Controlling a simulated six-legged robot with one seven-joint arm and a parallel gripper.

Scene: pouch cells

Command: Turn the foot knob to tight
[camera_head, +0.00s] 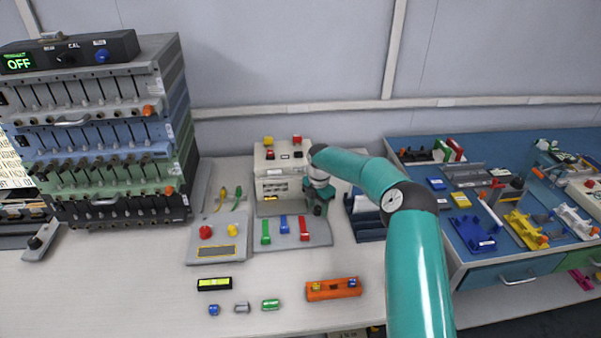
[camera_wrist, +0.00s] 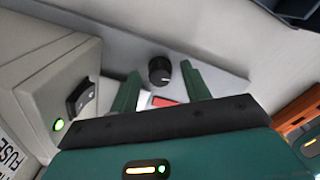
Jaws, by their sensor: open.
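A black round knob (camera_wrist: 159,71) with a white pointer mark stands on a light grey plate (camera_wrist: 118,40) in the wrist view. No label on it can be read. My gripper (camera_wrist: 161,77) is open, its two green fingers apart with the knob seen in the gap between their tips. I cannot tell whether either finger touches it. In the head view my gripper (camera_head: 319,208) is low beside the white box (camera_head: 283,180), and hides the knob there. Another black knob (camera_head: 36,242) sits on a small grey plate left of the rack; neither knob shows a readable name.
The white box has a black rocker switch (camera_wrist: 81,95) and a lit green lamp (camera_wrist: 58,125) close left of my fingers. Coloured handles (camera_head: 284,224) stand on the grey plate. A dark blue holder (camera_head: 367,232) is right of my gripper.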

